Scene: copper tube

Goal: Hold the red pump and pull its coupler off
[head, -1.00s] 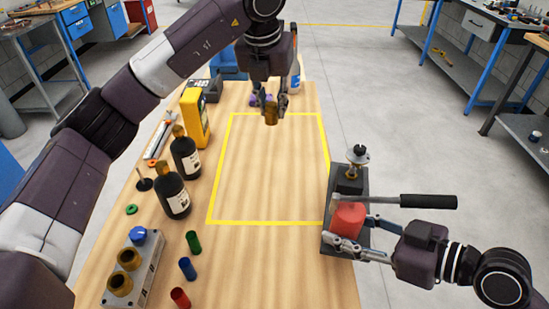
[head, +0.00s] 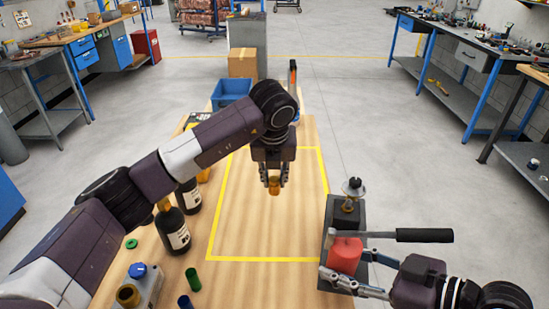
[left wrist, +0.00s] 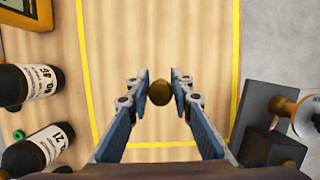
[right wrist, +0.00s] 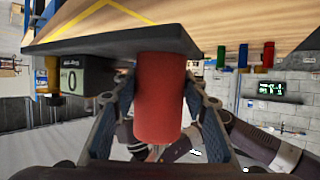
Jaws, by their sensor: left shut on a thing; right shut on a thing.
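The red pump (head: 345,254) stands upright on its dark base plate (head: 326,236) at the right edge of the table, with a black-handled lever (head: 424,235) pointing right. My right gripper (head: 340,269) is shut around the red cylinder, which fills the space between its fingers in the right wrist view (right wrist: 160,100). My left gripper (head: 273,184) is shut on a small brass coupler (head: 273,188) and holds it above the yellow-outlined area, apart from the pump. The coupler shows end-on between the fingertips in the left wrist view (left wrist: 160,92).
Dark bottles (head: 173,230), a fitting block (head: 152,277) and small tubes (head: 193,278) line the table's left side. A blue bin (head: 232,92) is at the far end. The yellow-outlined area (head: 240,235) is bare.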

